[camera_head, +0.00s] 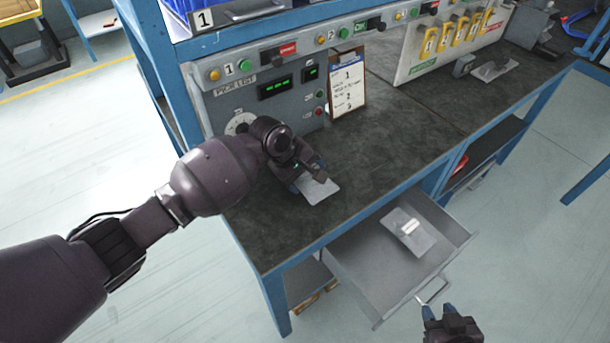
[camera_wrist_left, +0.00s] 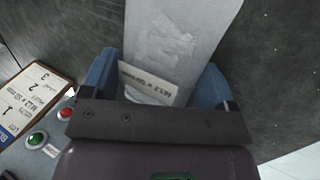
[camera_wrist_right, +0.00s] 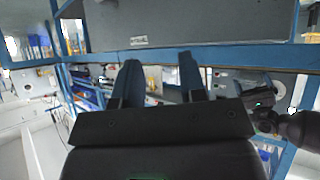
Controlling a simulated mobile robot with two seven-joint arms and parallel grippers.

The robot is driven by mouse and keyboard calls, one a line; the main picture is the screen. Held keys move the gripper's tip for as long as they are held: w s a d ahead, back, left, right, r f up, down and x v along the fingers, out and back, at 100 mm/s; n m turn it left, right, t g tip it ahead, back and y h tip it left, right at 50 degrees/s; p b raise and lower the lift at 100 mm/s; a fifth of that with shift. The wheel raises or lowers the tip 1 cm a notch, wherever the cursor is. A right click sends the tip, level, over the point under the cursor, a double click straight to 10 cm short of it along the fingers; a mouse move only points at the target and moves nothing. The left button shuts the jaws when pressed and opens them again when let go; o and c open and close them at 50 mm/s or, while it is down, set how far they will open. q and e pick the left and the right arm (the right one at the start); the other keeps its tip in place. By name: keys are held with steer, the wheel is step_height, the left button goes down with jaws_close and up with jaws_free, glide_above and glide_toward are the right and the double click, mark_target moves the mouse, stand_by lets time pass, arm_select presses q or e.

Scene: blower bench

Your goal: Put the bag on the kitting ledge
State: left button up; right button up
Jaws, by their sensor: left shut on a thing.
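A flat grey bag (camera_head: 320,188) is in my left gripper (camera_head: 303,178), over the dark bench top near the control panel. In the left wrist view the bag (camera_wrist_left: 180,35) lies between the two blue fingers, with a white printed label (camera_wrist_left: 148,82) near them. I cannot tell whether its far end touches the bench. My right gripper (camera_head: 438,311) is open and empty, just in front of the drawer handle (camera_head: 433,293). Its parted fingers show in the right wrist view (camera_wrist_right: 160,62). I cannot pick out the kitting ledge for certain.
An open grey drawer (camera_head: 375,270) sticks out below the bench, with another labelled bag (camera_head: 408,230) in it. A clipboard (camera_head: 346,84) leans on the control panel (camera_head: 262,88). Another flat grey item (camera_head: 495,70) lies at the bench's far right. The middle bench top (camera_head: 400,130) is clear.

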arm_select(q)
steer(key=shift+f, duration=0.35)
arm_select(e)
steer(key=shift+w+a+r, duration=0.1)
steer(key=shift+w+r, duration=0.15)
steer(key=shift+w, duration=0.15)
arm_select(q)
steer(key=o, duration=0.9)
arm_select(e)
steer(key=shift+a, duration=0.15)
arm_select(q)
steer(key=shift+a+r, duration=0.15)
steer(key=shift+r, duration=0.25)
steer(key=p+v, duration=0.3)
steer(key=v, duration=0.8)
steer(key=shift+s+r, duration=0.1)
steer(key=shift+r, duration=0.05)
arm_select(e)
steer(key=shift+s+d+r, duration=0.2)
steer(key=shift+s+r, duration=0.1)
steer(key=shift+r, duration=0.15)
steer(key=shift+s+d+r, duration=0.15)
steer(key=shift+s+r, duration=0.1)
steer(key=shift+r, duration=0.2)
steer(key=shift+s+a+f, duration=0.1)
